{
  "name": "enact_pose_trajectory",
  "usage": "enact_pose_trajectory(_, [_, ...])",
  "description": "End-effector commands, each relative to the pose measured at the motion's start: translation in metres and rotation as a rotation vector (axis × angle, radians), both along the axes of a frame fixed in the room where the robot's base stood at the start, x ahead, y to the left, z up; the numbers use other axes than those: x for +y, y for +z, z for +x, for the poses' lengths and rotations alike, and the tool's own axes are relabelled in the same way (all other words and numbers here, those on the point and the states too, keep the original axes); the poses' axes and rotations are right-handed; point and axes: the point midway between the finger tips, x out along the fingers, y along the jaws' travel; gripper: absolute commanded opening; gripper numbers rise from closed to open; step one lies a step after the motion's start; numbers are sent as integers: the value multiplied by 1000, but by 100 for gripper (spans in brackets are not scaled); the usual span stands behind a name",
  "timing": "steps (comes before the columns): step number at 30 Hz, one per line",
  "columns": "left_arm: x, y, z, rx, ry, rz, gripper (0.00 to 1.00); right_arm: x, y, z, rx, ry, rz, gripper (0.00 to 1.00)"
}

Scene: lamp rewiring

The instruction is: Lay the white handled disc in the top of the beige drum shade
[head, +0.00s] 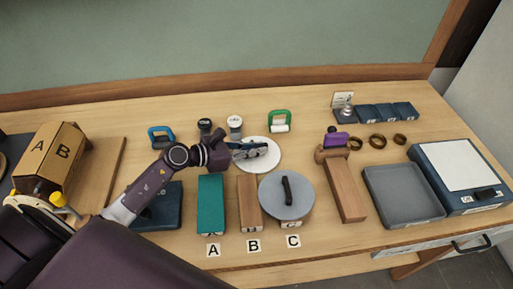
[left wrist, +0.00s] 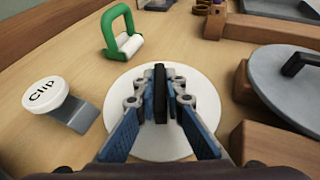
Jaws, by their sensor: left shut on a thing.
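The white disc (head: 262,165) is near the middle of the bench in the head view. Its upright black handle (left wrist: 160,92) shows in the left wrist view, with the white face (left wrist: 205,95) around it. My left gripper (head: 262,150) is over the disc, and its blue fingers (left wrist: 160,105) are shut on the handle from both sides. The disc looks level; I cannot tell whether it touches the bench. I cannot make out a beige drum shade in either view. My right gripper is not in view.
A grey handled disc (head: 298,207) rests by the wooden block (head: 249,205) and teal block (head: 211,205). A green-handled roller (head: 279,121) and a "Clip" stand (left wrist: 46,95) are close by. A grey tray (head: 402,196) is right; a cardboard box (head: 50,160) is left.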

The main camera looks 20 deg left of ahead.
Motion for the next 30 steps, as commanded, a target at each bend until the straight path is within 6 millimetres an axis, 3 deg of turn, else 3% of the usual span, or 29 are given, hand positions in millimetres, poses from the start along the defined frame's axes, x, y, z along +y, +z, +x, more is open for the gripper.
enact_pose_trajectory(5, [0, -3, 0, -1, 0, 0, 0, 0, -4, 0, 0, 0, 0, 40])
enact_pose_trajectory(6, [0, -3, 0, -1, 0, 1, 12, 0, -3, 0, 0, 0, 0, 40])
enact_pose_trajectory(11, [0, -2, 0, -1, 0, 1, 27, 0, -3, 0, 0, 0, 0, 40])
enact_pose_trajectory(22, [2, 1, -2, 0, 1, 2, 27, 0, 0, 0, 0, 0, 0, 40])
enact_pose_trajectory(30, [28, 15, -39, 2, -3, 8, 27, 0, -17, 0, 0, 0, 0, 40])
